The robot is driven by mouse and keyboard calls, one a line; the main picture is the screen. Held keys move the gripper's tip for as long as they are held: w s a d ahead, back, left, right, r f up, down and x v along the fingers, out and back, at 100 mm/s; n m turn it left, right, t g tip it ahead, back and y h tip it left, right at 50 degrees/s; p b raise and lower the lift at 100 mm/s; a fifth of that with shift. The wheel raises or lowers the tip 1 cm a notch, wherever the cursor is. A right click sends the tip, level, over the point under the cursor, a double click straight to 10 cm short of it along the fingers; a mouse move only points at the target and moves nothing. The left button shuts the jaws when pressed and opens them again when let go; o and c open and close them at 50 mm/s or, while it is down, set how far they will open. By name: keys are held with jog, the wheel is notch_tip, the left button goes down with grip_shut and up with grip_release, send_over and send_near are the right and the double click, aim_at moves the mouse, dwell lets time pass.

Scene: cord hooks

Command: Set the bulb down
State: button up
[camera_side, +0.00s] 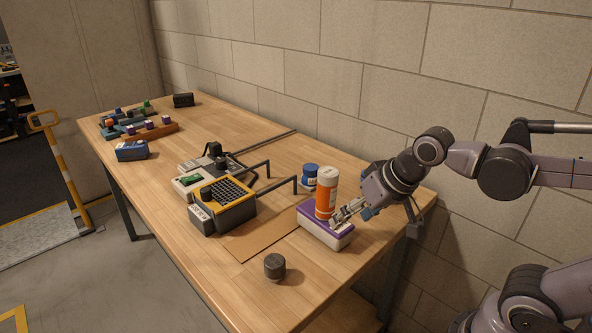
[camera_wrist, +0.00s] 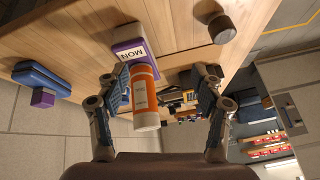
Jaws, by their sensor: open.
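I cannot make out a bulb in either view. An orange bottle with a white cap (camera_side: 326,192) stands upright on a purple and white box (camera_side: 318,229) at the near right of the table. My gripper (camera_side: 347,211) is beside the bottle's lower part, to its right in the side view. In the wrist view the open fingers (camera_wrist: 163,82) lie on either side of the orange bottle (camera_wrist: 143,88), with a gap at the right finger. The left finger looks close to it; contact is unclear. The box shows the letters MON (camera_wrist: 129,52) behind it.
A dark round knob (camera_side: 274,266) stands near the front edge. A blue jar (camera_side: 309,174) is behind the box. A yellow and black device (camera_side: 224,205) and black bent rods (camera_side: 283,184) lie left of it. A brown mat (camera_side: 258,242) is bare.

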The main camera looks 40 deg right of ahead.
jog(key=n, duration=0.1)
jog(key=s+d+f+n+t, duration=0.1)
jog(key=n, duration=0.1)
jog(key=shift+s+d+f, duration=0.15)
jog(key=shift+s+d, duration=0.05)
jog(key=shift+s, duration=0.05)
dwell(1.2)
